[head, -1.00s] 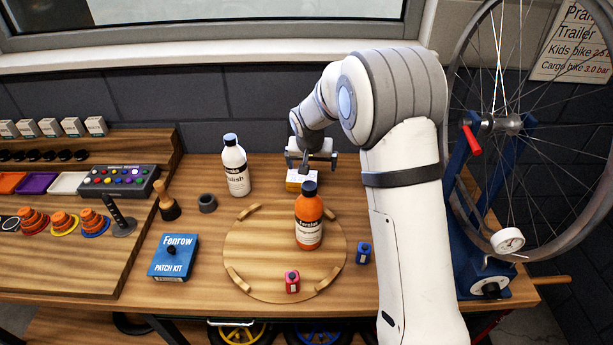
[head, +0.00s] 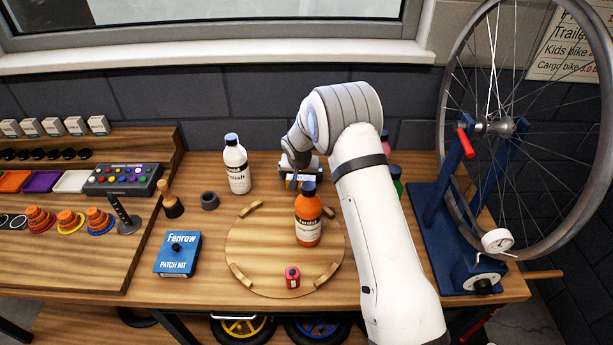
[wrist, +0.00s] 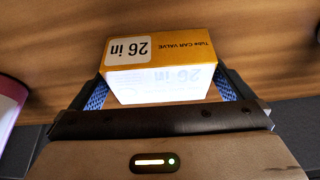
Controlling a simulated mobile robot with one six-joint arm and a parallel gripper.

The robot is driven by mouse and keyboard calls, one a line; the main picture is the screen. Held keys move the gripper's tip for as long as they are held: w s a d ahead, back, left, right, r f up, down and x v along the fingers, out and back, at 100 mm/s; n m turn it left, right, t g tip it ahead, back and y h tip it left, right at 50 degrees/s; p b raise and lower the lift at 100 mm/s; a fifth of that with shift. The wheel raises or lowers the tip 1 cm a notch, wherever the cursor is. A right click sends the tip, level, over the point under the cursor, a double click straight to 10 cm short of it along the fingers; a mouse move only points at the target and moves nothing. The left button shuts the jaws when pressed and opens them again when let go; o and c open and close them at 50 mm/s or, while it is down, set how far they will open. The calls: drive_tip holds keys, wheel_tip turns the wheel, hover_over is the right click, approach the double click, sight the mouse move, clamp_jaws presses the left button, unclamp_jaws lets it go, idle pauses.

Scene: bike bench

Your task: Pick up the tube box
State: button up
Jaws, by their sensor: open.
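The tube box (wrist: 160,62), orange-yellow and white and marked "26 in" and "Tube CAR VALVE", lies on the wooden bench in the wrist view. My gripper (wrist: 162,84) is open, with one blue-patterned finger at each side of the box's near end. I cannot tell whether either finger touches it. In the head view my gripper (head: 301,174) is down at the box behind the orange bottle, and only small parts of the box show.
An orange bottle (head: 308,228) and a small red item (head: 292,277) stand on the round board (head: 250,262). A white bottle (head: 237,172) stands left of my gripper. A green bottle (head: 397,182) is right of my arm. The wheel stand (head: 455,240) is further right.

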drive_tip(key=shift+w+f, duration=0.1)
drive_tip(key=shift+f, duration=0.1)
drive_tip(key=shift+c, duration=0.2)
drive_tip(key=c, duration=0.8)
drive_tip(key=shift+c, duration=0.2)
